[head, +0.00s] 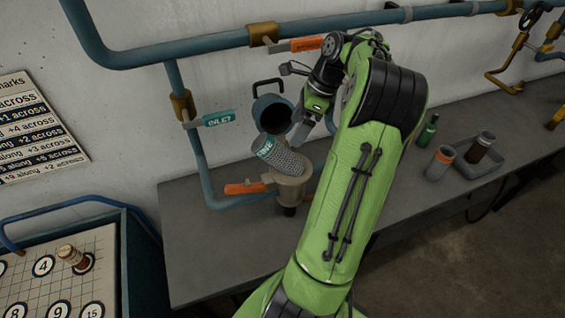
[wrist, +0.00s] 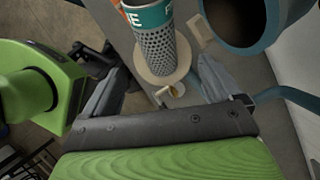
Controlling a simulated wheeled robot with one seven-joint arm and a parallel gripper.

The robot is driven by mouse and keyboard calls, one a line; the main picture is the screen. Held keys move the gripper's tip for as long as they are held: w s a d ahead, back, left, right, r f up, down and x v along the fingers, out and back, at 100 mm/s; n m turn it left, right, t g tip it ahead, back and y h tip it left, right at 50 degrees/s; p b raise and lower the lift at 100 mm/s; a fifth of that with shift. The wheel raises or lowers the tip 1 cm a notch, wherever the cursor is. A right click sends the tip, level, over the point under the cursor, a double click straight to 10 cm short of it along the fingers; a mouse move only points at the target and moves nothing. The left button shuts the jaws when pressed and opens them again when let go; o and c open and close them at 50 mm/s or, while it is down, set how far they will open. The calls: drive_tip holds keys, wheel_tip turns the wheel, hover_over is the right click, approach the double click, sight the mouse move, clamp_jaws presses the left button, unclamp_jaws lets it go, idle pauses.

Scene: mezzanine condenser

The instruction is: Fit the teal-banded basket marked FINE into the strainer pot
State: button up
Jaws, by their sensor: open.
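The FINE basket (head: 285,160) is a grey mesh cylinder with a teal band at its upper end. In the head view it leans to the left, its lower end at the tan strainer pot (head: 292,190); I cannot tell how far inside it sits. The wrist view shows the basket (wrist: 158,48) in front of the pot's round tan rim (wrist: 165,79). My gripper (head: 302,132) is open beside the basket. In the wrist view its fingers (wrist: 165,78) stand apart on either side of the basket; contact is not visible.
A blue open cylinder (head: 270,112) with a handle is close behind the basket. An orange lever (head: 245,188) and blue pipes (head: 195,150) flank the pot. On the right, an orange-banded cylinder (head: 441,162), a green bottle (head: 428,131) and a grey tray (head: 490,160) stand on the bench.

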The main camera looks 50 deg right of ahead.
sight(285, 150)
drive_tip(key=b+x, duration=0.2)
drive_tip(key=x, duration=0.4)
drive_tip(key=shift+w+f, duration=0.1)
drive_tip(key=shift+f, duration=0.1)
drive_tip(key=x, duration=0.2)
drive_tip(key=b+x, duration=0.2)
drive_tip(key=x, duration=0.1)
drive_tip(key=shift+a+f, duration=0.2)
drive_tip(key=shift+a, duration=0.15)
drive_tip(key=c, duration=1.2)
wheel_tip(285, 150, up, 10)
drive_tip(key=p, duration=0.4)
drive_tip(key=shift+r, duration=0.1)
